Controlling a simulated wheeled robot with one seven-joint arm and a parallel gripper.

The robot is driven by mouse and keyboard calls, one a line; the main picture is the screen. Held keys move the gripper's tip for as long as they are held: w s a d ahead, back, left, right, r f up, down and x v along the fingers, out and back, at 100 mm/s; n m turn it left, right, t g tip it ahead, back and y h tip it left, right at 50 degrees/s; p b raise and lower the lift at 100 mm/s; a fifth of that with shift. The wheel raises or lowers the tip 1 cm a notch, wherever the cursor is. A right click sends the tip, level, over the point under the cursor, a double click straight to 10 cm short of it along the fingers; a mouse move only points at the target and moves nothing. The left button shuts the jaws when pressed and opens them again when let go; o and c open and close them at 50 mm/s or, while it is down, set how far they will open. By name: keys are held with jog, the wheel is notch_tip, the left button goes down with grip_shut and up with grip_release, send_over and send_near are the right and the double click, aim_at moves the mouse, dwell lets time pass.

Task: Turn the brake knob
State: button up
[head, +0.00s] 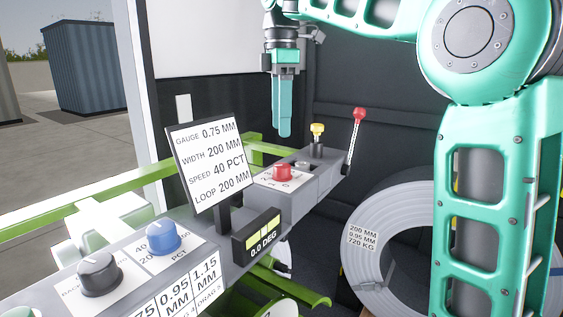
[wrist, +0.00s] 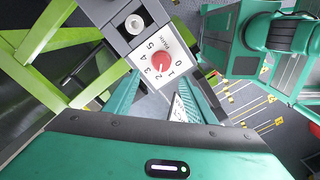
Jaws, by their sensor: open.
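The brake knob looks to be the red round knob (head: 283,173) on a white dial plate at the far end of the grey control rail.
A blue knob (head: 164,237) and a black knob (head: 99,272) sit nearer on the rail. A parameter screen (head: 206,162) stands beside the red knob. A yellow knob (head: 318,131) and a red-topped lever (head: 354,140) rise beyond it. A metal coil (head: 362,265) stands right.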

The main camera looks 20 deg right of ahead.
aim_at(282, 164)
notch_tip(282, 164, down, 10)
jog(key=shift+f, duration=0.1)
dwell(0.4)
jog(key=shift+d, duration=0.15)
jog(key=c, duration=1)
